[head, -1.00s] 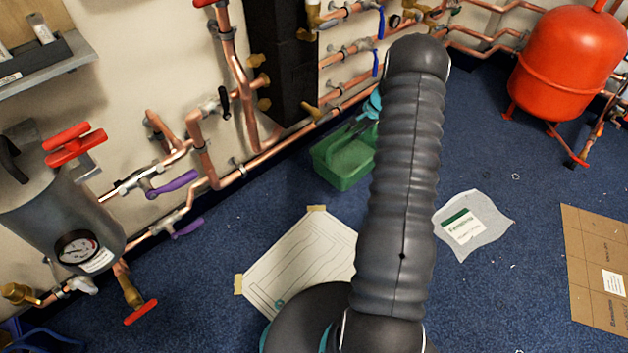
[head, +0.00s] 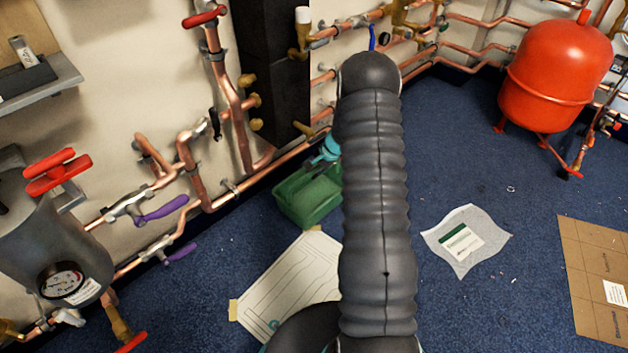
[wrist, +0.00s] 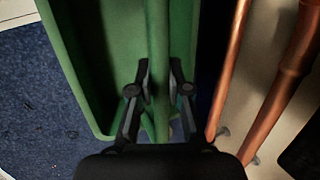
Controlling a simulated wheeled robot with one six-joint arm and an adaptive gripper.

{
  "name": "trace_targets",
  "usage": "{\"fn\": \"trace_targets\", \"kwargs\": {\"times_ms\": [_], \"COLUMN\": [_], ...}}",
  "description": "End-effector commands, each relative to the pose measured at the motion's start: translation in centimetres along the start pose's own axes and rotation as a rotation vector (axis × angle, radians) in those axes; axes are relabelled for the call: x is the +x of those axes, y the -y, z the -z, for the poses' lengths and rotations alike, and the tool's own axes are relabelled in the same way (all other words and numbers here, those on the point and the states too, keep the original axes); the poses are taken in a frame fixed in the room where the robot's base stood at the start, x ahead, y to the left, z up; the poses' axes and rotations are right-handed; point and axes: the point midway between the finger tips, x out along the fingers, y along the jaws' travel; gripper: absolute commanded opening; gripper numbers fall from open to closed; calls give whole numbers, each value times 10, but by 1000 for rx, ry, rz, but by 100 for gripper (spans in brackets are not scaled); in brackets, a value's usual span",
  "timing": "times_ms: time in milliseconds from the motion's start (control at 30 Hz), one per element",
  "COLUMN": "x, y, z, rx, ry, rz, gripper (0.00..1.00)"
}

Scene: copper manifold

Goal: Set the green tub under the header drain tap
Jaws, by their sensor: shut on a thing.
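The green tub (head: 308,198) is by the wall pipes in the head view, left of my arm, which hides its right side. In the wrist view the tub (wrist: 82,70) is seen from above. My gripper (wrist: 160,70) is shut on its narrow central green bar. In the head view a teal part of my gripper (head: 327,151) shows just above the tub. I cannot tell whether the tub touches the floor. A brass tap (head: 122,325) with a red handle hangs under the grey vessel (head: 45,235) at lower left. I cannot tell which tap is the header drain.
Copper pipes with purple levers (head: 162,208) run along the wall left of the tub. A black column (head: 272,75) with brass fittings stands behind it. A taped paper sheet (head: 290,285) lies in front. A red tank (head: 556,75), white sheet (head: 465,240) and cardboard (head: 600,275) are right.

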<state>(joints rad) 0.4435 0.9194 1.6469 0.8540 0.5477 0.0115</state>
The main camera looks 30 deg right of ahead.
Motion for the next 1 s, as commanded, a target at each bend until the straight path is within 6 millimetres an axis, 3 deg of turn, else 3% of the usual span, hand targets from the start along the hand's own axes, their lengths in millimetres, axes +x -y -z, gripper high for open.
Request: {"fn": "trace_targets", "kwargs": {"times_ms": [400, 767, 800, 867, 1000], "x": [37, 40, 39, 39, 39], "y": [-16, -17, -17, -17, -17], "z": [4, 5, 5, 5, 5], "rx": [0, 0, 0, 0, 0], "ry": [0, -1, 0, 0, 0], "rz": [0, 1, 0, 0, 0], "gripper": [0, 0, 24, 39, 42]}}
